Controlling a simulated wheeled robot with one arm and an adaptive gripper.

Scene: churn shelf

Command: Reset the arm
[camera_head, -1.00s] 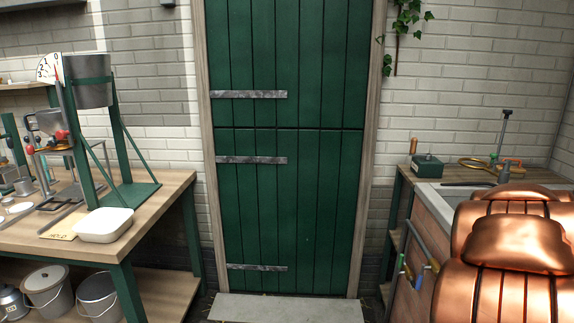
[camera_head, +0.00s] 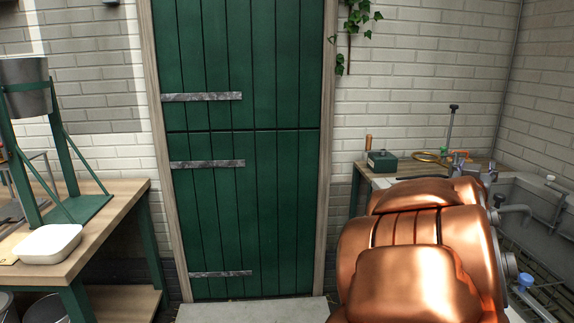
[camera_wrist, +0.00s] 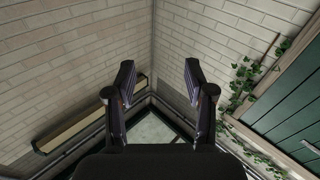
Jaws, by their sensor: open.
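My gripper (camera_wrist: 158,88) shows in the wrist view, with its two dark fingers spread apart and nothing between them. Beyond it are a pale brick corner and a patch of floor. My copper-coloured arm (camera_head: 420,245) fills the lower right of the head view, folded close to the camera. My gripper itself is not visible in the head view.
A green door (camera_head: 240,150) stands ahead with a stone step (camera_head: 250,311) below it. A wooden bench (camera_head: 110,215) with a white tray (camera_head: 48,244) is at left. A counter with a green box (camera_head: 382,160) and a grey sink (camera_head: 540,215) are at right.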

